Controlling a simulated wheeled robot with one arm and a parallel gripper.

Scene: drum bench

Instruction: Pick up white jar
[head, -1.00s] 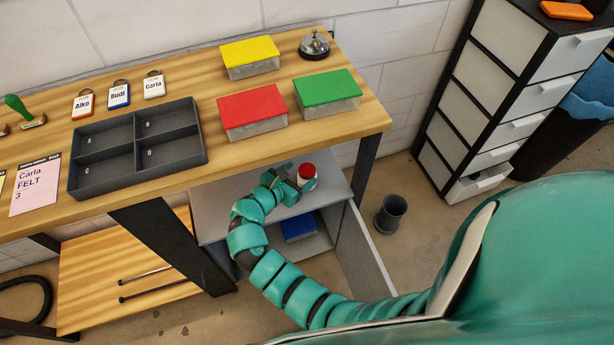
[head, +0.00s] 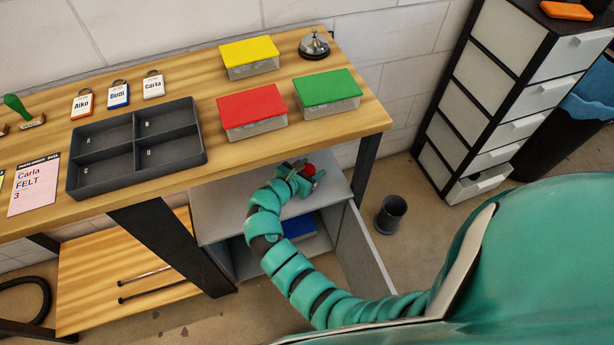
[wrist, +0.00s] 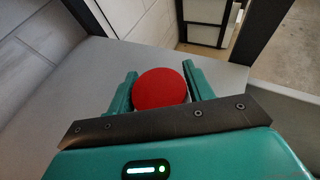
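The jar shows its red lid (head: 308,169) in the head view, on the grey shelf (head: 331,189) under the bench top. Its white body is hidden now behind my gripper. In the wrist view the round red lid (wrist: 161,88) lies between the two teal fingers of my gripper (wrist: 160,82). The left finger is beside the lid with a narrow gap, and the right finger is close to its right edge. The fingers are spread around the jar. I cannot see contact with its body.
The wooden bench top (head: 235,163) overhangs the shelf, with a red-lidded box (head: 252,107) and a green-lidded box (head: 327,92) above. An open cabinet door (head: 363,255) stands at the right. A blue item (head: 298,227) lies on the lower level. A dark cup (head: 391,214) stands on the floor.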

